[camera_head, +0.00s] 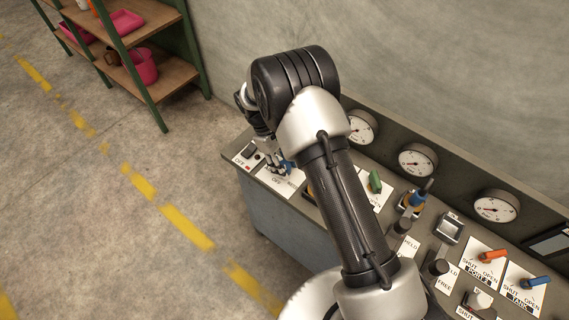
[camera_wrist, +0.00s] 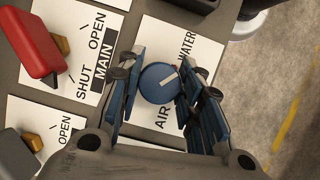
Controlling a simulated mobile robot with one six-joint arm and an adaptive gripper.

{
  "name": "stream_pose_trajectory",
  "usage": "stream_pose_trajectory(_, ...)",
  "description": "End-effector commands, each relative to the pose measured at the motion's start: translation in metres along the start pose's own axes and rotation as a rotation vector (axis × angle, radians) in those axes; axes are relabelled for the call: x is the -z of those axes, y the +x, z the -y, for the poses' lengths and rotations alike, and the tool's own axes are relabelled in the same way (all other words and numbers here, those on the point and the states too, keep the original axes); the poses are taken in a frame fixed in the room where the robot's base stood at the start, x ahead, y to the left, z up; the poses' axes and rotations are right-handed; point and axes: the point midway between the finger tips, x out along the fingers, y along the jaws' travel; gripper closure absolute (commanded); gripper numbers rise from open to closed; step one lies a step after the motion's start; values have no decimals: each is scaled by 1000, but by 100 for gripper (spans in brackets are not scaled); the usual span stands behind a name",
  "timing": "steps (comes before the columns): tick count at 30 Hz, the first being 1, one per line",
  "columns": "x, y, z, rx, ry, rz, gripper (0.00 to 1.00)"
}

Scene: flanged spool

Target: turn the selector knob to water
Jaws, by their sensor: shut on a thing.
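The selector knob (camera_wrist: 158,88) is round and blue, with a short white mark on its top. It sits on a white plate (camera_wrist: 205,50) printed WATER at the upper right and AIR below. In the wrist view, my gripper (camera_wrist: 158,84) is shut on the knob, one blue-padded finger on each side. The white mark slants toward the upper right; I cannot tell exactly which word it lines up with. In the head view, my gripper (camera_head: 276,163) is low over the left end of the panel, and my arm hides much of that area.
A red lever handle (camera_wrist: 32,42) stands close left, beside a MAIN plate marked OPEN and SHUT. The panel (camera_head: 375,158) also carries several gauges, a green handle (camera_head: 375,181) and an orange handle (camera_head: 492,256). A shelf (camera_head: 150,75) stands far left; the floor between is clear.

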Motion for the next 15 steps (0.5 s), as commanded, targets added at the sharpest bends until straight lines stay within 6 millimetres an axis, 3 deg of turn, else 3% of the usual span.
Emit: stream_pose_trajectory(15,0,0,0,-64,-154,0,90)
